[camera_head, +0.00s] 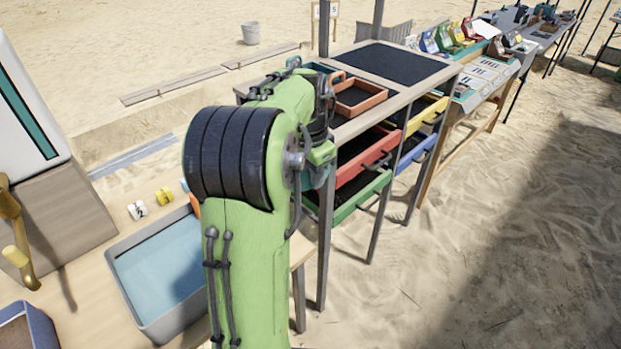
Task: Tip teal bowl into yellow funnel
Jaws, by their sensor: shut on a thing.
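My green arm fills the middle of the view and hides much of what lies behind it. My gripper (321,153) is at its far end, partly hidden, in front of the drawer bench. A teal piece, which looks like part of the teal bowl (325,179), shows just below the gripper. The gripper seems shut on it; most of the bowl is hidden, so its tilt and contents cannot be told. I cannot make out a yellow funnel in this view.
The drawer bench (412,121) holds an orange tray (361,97) and red, green, yellow and blue drawers. A grey bin (112,262) with a blue inside stands on the near table at left. Small white and yellow pieces (163,196) lie behind it. Open sand lies right.

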